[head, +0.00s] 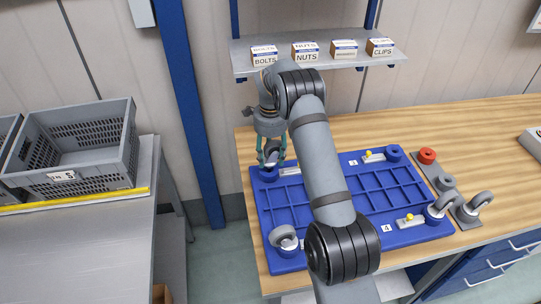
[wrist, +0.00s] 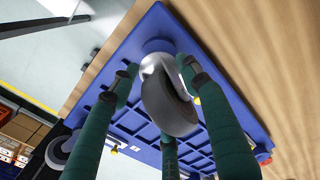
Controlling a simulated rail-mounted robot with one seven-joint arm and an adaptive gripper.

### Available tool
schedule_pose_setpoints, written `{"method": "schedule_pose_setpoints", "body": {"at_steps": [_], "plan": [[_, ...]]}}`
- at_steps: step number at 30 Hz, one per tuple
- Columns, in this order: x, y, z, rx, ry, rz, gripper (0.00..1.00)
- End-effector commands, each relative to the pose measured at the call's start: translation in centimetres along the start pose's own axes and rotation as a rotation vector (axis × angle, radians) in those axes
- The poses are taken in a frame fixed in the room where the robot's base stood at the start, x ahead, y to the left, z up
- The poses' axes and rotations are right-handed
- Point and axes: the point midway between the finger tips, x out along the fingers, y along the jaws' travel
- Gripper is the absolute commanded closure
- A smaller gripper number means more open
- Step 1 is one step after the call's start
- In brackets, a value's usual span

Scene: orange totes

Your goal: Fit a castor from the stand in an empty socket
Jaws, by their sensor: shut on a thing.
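My gripper (head: 271,160) is shut on a grey castor (head: 271,150) at the far left corner of the blue tote base (head: 329,204). In the wrist view the castor's wheel (wrist: 170,108) sits between the green fingers, with its metal fork toward the blue corner socket (wrist: 158,46). The castor is at that socket (head: 268,174); whether its stem is seated is hidden. The far right socket (head: 393,152) looks empty. The grey stand (head: 455,204) at right holds another castor (head: 475,206).
A red round piece (head: 427,156) and a grey ring (head: 445,182) are on the stand. Yellow-knobbed latches (head: 374,156) lie by some sockets. A shelf (head: 330,66) with small boxes hangs behind. A grey crate (head: 80,145) stands at left. The wooden bench (head: 480,125) is clear behind the stand.

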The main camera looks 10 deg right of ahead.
Motion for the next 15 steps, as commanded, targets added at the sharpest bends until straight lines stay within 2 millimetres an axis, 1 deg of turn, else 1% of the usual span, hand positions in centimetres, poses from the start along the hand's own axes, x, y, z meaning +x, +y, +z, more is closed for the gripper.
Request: {"method": "schedule_pose_setpoints", "body": {"at_steps": [15], "plan": [[1.6,0.0,0.0,0.0,0.0,-0.002,1.0]]}}
